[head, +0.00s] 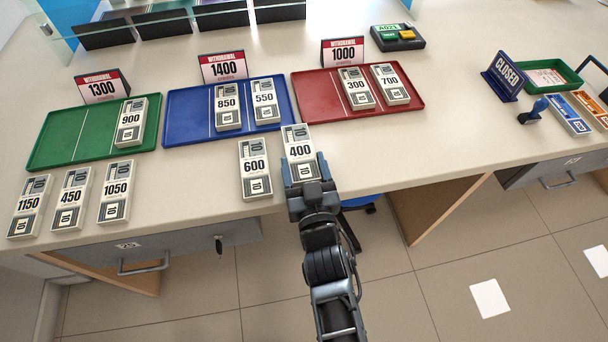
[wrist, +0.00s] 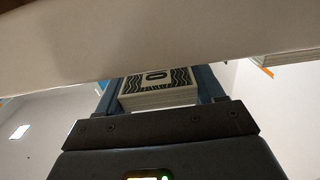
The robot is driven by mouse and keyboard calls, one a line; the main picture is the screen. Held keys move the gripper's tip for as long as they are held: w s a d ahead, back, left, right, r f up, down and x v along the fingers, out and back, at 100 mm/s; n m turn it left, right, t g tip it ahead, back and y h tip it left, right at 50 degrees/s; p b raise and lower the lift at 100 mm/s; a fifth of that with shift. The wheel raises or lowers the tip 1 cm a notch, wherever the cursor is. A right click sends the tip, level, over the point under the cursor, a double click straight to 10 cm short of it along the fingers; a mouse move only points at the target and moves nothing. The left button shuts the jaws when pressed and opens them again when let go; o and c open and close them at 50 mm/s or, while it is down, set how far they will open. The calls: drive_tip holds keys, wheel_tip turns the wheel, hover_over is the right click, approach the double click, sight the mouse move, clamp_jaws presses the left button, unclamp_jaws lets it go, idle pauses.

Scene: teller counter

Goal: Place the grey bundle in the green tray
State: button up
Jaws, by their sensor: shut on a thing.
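My gripper (head: 304,172) is shut on the near end of the grey bundle marked 400 (head: 298,136), at the counter's front edge below the gap between the blue and red trays. The bundle also shows between my fingers in the wrist view (wrist: 158,90). Whether it touches the counter I cannot tell. The green tray (head: 60,140) lies at the far left with a 1300 sign behind it. A bundle marked 900 (head: 130,122) is in its right compartment; its left compartment is empty. All the bundles look grey and white.
The 600 bundle (head: 255,168) lies just left of my gripper. Bundles 1150 (head: 30,205), 450 (head: 72,199) and 1050 (head: 115,193) lie before the green tray. The blue tray (head: 185,118) and red tray (head: 325,105) each hold two bundles. A smaller green tray (head: 568,77) is at right.

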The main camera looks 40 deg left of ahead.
drive_tip(key=shift+f, duration=1.05)
drive_tip(key=shift+f, duration=0.15)
drive_tip(key=shift+f+b, duration=0.1)
drive_tip(key=shift+b, duration=0.2)
drive_tip(key=o, duration=1.1)
drive_tip(key=shift+c, duration=0.2)
drive_tip(key=p+v, duration=0.4)
drive_tip(key=v, duration=0.8)
drive_tip(key=shift+d+r, duration=0.15)
drive_tip(key=shift+r, duration=0.05)
drive_tip(key=shift+w, duration=0.1)
